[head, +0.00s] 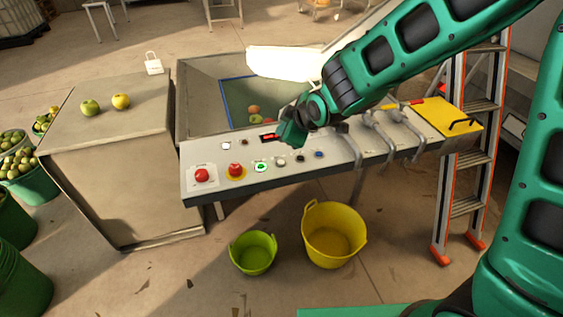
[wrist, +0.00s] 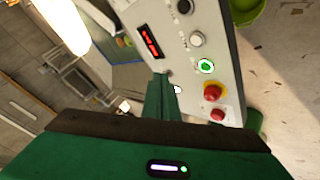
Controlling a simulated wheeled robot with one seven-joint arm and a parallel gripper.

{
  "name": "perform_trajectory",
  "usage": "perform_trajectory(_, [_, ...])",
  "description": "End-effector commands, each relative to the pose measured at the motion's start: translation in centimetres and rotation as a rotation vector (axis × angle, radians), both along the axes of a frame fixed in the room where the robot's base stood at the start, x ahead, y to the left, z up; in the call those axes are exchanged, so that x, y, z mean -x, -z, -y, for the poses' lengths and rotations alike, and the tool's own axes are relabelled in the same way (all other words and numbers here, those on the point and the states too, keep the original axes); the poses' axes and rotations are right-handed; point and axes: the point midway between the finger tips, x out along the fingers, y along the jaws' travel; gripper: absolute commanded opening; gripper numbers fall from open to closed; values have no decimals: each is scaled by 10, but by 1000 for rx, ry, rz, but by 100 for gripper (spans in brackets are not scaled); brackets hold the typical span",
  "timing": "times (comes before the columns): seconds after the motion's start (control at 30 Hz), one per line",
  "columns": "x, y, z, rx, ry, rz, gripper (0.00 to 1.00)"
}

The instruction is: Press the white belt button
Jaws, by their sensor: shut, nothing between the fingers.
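The control panel (head: 340,160) is a pale sloping console. A round white button (head: 281,161) sits on it, right of a lit green button (head: 261,167); the wrist view shows the white button (wrist: 196,39) too. I cannot read which one is labelled belt. My gripper (head: 282,138) is shut and empty, over the panel near the red display (wrist: 150,41). Contact with the panel cannot be told.
Levers (head: 376,130) and a yellow plate (head: 446,117) are further right. A ladder (head: 468,160) stands right; buckets (head: 333,235) (head: 252,253) stand below.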

Motion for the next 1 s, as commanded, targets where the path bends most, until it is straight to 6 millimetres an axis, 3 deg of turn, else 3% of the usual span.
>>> perform_trajectory(0.27, [0, 7, 1, 0, 2, -2, 0])
perform_trajectory(0.8, [0, 70, 1, 1, 2, -5, 0])
perform_trajectory(1.0, [0, 84, 1, 1, 2, -3, 0])
